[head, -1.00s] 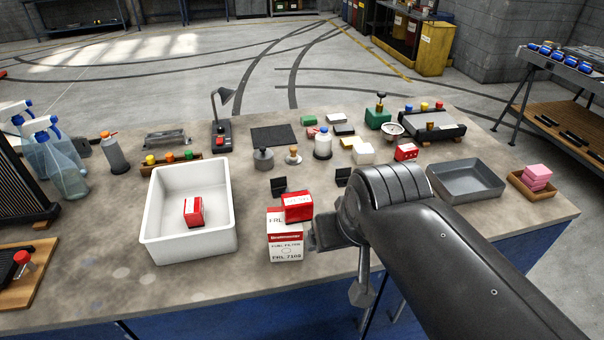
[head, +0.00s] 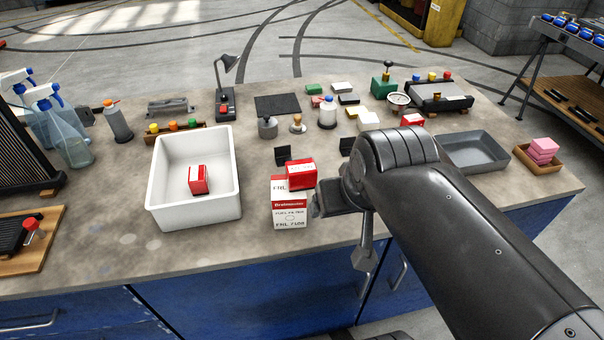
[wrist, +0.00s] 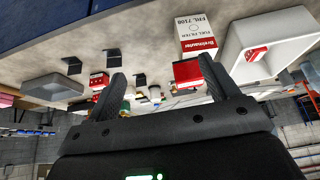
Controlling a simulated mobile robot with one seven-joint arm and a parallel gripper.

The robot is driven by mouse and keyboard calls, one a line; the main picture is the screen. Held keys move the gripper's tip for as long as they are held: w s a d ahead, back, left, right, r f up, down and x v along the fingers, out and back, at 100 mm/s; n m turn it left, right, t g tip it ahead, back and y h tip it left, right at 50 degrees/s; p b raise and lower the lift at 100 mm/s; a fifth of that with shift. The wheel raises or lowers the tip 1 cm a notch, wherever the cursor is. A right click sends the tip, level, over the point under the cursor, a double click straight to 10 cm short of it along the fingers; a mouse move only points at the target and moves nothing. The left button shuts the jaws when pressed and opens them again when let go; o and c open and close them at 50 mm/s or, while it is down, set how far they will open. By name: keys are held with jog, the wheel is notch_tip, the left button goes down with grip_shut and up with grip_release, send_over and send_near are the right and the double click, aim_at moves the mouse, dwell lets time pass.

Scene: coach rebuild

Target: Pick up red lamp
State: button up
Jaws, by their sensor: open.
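No object is clearly a red lamp. Another red box (head: 198,180) lies in the white bin (head: 163,207). A third red box (head: 412,120) stands at the back right, partly behind my arm.
A grey tray (head: 474,166) and a wooden tray with pink blocks (head: 543,150) are at the right. Spray bottles (head: 66,138) stand at the left. Black brackets (head: 283,155) and several small items crowd the middle.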

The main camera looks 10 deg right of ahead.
jog(key=shift+o, duration=0.4)
jog(key=shift+w, duration=0.1)
notch_tip(320, 180, up, 3)
jog(key=g, duration=0.6)
send_over(301, 166)
jog(key=shift+s, duration=0.3)
jog(key=shift+w+a+f, duration=0.1)
jog(key=shift+w, duration=0.05)
notch_tip(301, 166, down, 5)
jog(key=shift+f, duration=0.15)
jog(key=shift+w+f, duration=0.2)
jog(key=shift+f, duration=2.4)
jog(key=shift+c, duration=0.5)
